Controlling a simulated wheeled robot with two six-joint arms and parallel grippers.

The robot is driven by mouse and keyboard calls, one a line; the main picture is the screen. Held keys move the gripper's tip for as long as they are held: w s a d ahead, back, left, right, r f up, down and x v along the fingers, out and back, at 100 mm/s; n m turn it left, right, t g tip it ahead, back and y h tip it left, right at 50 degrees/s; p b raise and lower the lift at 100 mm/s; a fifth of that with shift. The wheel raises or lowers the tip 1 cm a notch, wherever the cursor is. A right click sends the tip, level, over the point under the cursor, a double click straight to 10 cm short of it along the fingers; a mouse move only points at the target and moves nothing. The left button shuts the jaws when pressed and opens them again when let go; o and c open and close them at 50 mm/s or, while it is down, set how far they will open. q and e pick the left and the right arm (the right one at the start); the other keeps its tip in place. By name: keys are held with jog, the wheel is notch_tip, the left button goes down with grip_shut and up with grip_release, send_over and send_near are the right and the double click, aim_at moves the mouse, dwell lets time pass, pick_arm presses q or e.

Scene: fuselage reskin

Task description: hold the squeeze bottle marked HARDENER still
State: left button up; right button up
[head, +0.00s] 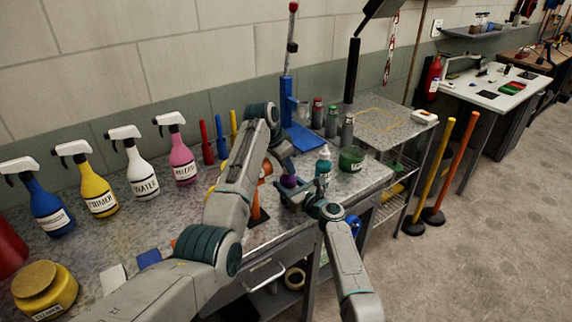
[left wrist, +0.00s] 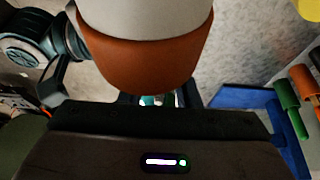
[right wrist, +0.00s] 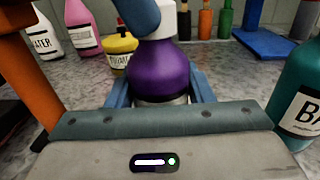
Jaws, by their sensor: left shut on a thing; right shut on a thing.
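A purple bottle (right wrist: 160,75) with a white top (right wrist: 158,28) stands upright in the right wrist view; no label shows on it. My right gripper (right wrist: 160,98) is shut around its lower body. In the head view the purple bottle (head: 289,181) is small, between my two grippers. My left gripper (head: 284,160) is just above it, its blue finger at the white top; it appears shut on that top. The left wrist view is mostly blocked by an orange and white thing (left wrist: 150,55). I cannot read HARDENER on any bottle.
A teal bottle (head: 323,165) and a green jar (head: 351,158) stand right of my right gripper. Several spray bottles (head: 100,190) line the wall side. A blue stand (head: 287,105) is behind.

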pick_arm(q)
jog(key=shift+w+a+m+g+h, duration=0.1)
jog(key=shift+m+g, duration=0.1)
jog(key=shift+m, duration=0.45)
jog(key=shift+w+d+m+g+h, duration=0.1)
jog(key=shift+m+g, duration=0.1)
jog(key=shift+m, duration=0.5)
jog(key=shift+a+m+g+h, duration=0.1)
jog(key=shift+m+g, duration=0.1)
jog(key=shift+m, duration=0.45)
jog(key=o, duration=1)
jog(key=v, duration=1.2)
